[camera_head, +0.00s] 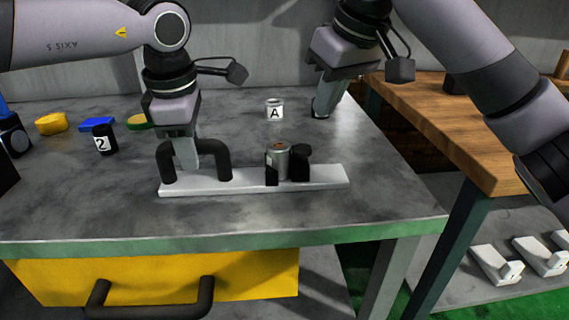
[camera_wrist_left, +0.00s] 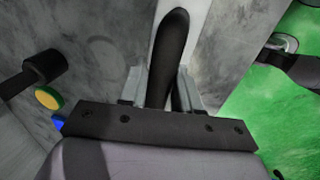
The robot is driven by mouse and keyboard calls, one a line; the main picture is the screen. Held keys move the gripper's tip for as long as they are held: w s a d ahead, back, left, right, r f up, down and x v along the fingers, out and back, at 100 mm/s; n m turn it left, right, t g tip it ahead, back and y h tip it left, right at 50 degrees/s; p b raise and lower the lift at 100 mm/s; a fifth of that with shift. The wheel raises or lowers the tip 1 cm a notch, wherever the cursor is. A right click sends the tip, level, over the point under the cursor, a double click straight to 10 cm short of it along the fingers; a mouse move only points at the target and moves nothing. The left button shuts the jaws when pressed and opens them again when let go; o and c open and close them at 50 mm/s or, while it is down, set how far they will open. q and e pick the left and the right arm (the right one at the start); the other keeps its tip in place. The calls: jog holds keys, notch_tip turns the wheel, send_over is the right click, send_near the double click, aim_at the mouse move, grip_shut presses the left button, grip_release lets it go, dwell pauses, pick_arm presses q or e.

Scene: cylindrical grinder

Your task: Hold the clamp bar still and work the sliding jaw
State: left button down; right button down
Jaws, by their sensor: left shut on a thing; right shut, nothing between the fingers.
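The clamp bar (camera_head: 330,178) is a long pale bar lying flat near the front of the grey bench. A black arched handle (camera_head: 222,158) stands on its left part. My left gripper (camera_head: 187,162) is shut on this handle; the wrist view shows the handle (camera_wrist_left: 174,45) between the fingers (camera_wrist_left: 160,88). Further right on the bar are two black jaws, a low left one (camera_head: 271,172) and a taller, round-topped right one (camera_head: 299,160). A grey metal cylinder (camera_head: 281,160) stands between them. My right gripper (camera_head: 321,110) is shut and empty, behind and right of the jaws.
A white can marked A (camera_head: 274,109) stands behind the jaws, left of my right gripper. A black cylinder marked 2 (camera_head: 104,140), a blue block (camera_head: 97,124) and a yellow block (camera_head: 51,123) are at the left. A wooden bench (camera_head: 455,115) is at the right.

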pick_arm(q)
jog(key=shift+a, duration=0.1)
jog(key=c, duration=0.7)
grip_release()
jog(key=r, duration=0.4)
jog(key=s+r, duration=0.1)
jog(key=r, duration=0.3)
jog(key=s+r, duration=0.1)
jog(key=r, duration=0.2)
jog(key=shift+s+r, duration=0.15)
jog(key=shift+r, duration=0.25)
